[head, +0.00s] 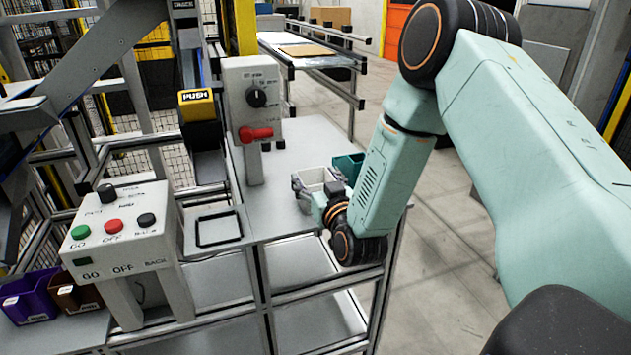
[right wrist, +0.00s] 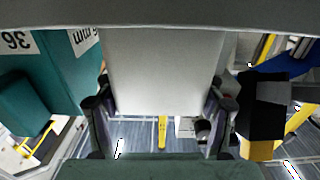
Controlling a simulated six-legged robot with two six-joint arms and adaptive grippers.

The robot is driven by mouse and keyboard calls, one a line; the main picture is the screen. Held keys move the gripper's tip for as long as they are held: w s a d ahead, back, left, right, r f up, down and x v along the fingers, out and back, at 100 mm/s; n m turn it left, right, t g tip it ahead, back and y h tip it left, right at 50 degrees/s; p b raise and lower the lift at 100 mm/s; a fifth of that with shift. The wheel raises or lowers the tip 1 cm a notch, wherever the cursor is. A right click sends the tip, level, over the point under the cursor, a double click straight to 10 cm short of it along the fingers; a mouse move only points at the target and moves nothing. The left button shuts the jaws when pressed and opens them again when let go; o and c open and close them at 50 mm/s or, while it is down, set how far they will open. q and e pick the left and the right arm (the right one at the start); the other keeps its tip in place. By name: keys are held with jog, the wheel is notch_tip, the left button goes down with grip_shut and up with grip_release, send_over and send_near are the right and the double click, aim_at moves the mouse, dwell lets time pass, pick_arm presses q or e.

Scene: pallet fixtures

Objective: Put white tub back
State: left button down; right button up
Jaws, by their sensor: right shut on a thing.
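The white tub (head: 316,176) is at the right part of the grey table top in the head view. My right gripper (head: 322,188) is shut on it, with fingers on two opposite sides. In the right wrist view, the tub's plain pale wall (right wrist: 160,70) fills the middle between the fingers of my right gripper (right wrist: 160,112). I cannot tell whether the tub rests on the table or hangs just above it. A teal tub (head: 348,164) stands close behind it; its labelled side also shows in the right wrist view (right wrist: 50,75). My left gripper is not in view.
An empty black rectangular frame (head: 219,228) lies on the table to the left. A control post with a red handle (head: 256,133) stands behind. A button box (head: 120,225) and purple (head: 30,297) and brown (head: 75,293) bins are at the left.

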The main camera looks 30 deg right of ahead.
jog(key=o, duration=1.2)
jog(key=shift+s+a+r, duration=0.1)
jog(key=shift+a+r, duration=0.1)
jog(key=shift+a, duration=0.15)
jog(key=shift+d+f, duration=0.2)
jog(key=shift+d, duration=0.1)
jog(key=shift+s+a, duration=0.2)
jog(key=shift+s, duration=0.05)
jog(key=v, duration=1.1)
jog(key=shift+s+r+p, duration=0.1)
jog(key=shift+s+p, duration=0.1)
jog(key=shift+p, duration=0.2)
